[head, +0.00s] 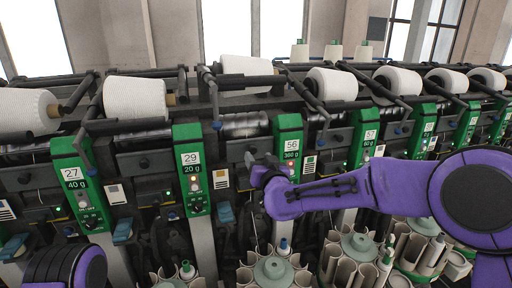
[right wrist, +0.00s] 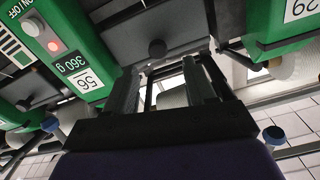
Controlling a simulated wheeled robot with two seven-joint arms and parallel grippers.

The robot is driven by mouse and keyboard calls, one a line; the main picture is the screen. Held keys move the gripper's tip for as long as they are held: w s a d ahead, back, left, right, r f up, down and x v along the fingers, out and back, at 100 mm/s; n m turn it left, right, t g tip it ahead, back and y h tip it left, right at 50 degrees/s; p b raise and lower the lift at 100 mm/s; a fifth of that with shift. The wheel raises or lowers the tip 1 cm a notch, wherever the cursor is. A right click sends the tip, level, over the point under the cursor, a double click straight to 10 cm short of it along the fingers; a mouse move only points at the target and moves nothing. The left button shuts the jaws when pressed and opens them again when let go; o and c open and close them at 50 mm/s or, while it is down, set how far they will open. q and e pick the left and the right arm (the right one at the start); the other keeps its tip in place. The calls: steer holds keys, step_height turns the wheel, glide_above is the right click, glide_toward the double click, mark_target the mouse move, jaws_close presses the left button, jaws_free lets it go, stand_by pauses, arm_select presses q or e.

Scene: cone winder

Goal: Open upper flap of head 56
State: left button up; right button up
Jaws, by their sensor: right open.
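The green panel of head 56 (head: 289,147), marked 56 and 360 g, stands right of centre in the head view. It also shows upside down at the left of the right wrist view (right wrist: 72,45). The dark upper flap (head: 240,148) lies between panels 29 and 56. Its round black knob (right wrist: 157,48) shows in the right wrist view, just beyond my fingertips. My right gripper (head: 258,166) is in front of this flap, low and left of panel 56. In the right wrist view its fingers (right wrist: 165,70) are apart, with nothing clearly held. My left gripper is out of view.
Green panel 29 (head: 191,170) stands left of the flap and panel 57 (head: 364,139) to the right. White yarn cones (head: 139,99) on black holder arms line the top. Round magazines of tubes (head: 273,270) stand below my right arm.

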mark_target(254, 152)
steer(key=x, duration=0.3)
steer(key=p+x, duration=0.1)
steer(key=x, duration=0.1)
steer(key=shift+d+f, duration=0.1)
steer(key=shift+f, duration=0.15)
steer(key=shift+s+r, duration=0.1)
steer(key=shift+s, duration=0.1)
steer(key=shift+w, duration=0.1)
jaws_close()
steer(key=shift+f+b, duration=0.25)
steer(key=shift+b, duration=0.15)
steer(key=f+t+b, duration=0.1)
steer(key=t+b, duration=0.1)
steer(key=b, duration=0.5)
steer(key=s+f+t+y+b, duration=0.1)
steer(key=t+b, duration=0.1)
steer(key=b, duration=0.6)
steer(key=s+f+t+b, duration=0.1)
steer(key=f+t+b, duration=0.1)
steer(key=b, duration=0.6)
steer(key=shift+d, duration=0.2)
steer(key=shift+r+t+b, duration=0.15)
steer(key=shift+t+b, duration=0.3)
steer(key=shift+t, duration=0.05)
